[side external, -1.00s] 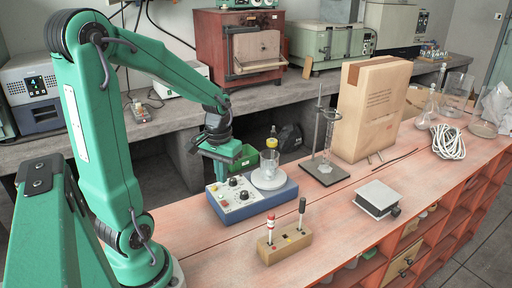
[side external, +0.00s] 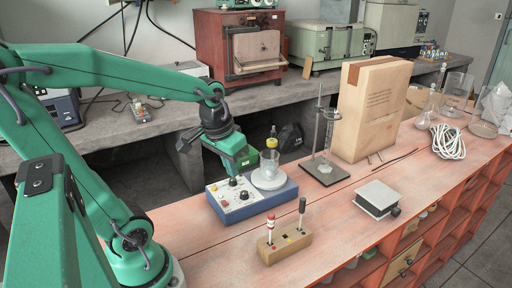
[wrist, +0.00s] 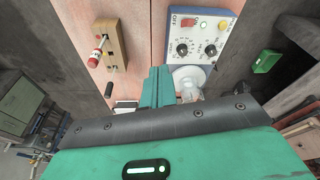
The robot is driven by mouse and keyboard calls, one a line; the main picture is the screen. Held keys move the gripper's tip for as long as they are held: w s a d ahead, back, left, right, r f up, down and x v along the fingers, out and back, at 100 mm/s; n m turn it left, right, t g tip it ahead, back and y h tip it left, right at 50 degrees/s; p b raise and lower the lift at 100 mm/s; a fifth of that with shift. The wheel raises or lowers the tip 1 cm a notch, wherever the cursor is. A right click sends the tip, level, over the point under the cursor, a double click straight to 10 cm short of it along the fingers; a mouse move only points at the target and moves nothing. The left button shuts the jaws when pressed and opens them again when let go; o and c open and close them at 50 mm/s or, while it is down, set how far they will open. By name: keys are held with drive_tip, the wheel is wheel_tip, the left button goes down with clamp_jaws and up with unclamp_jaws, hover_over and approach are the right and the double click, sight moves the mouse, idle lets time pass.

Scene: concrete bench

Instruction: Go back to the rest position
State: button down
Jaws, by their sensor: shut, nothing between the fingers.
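My gripper (side external: 243,165) is shut and empty. I cannot tell the exact gap to the box. In the wrist view the closed fingers (wrist: 157,86) point over the pink bench top, between the stirrer's control panel (wrist: 196,35) and the wooden block with screwdrivers (wrist: 110,44). The beaker is partly hidden there behind my gripper's body.
The wooden screwdriver block (side external: 285,246) stands in front of the stirrer. A green bin (wrist: 265,61) shows in the wrist view.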

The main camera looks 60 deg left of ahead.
drive_tip(key=s+d+r+m+t, duration=0.2)
drive_tip(key=s+d+r+m, duration=0.1)
drive_tip(key=d, duration=0.3)
drive_tip(key=shift+s+d+r+t+h, duration=0.3)
drive_tip(key=shift+r+t, duration=0.1)
drive_tip(key=shift+r, duration=0.4)
idle(0.3)
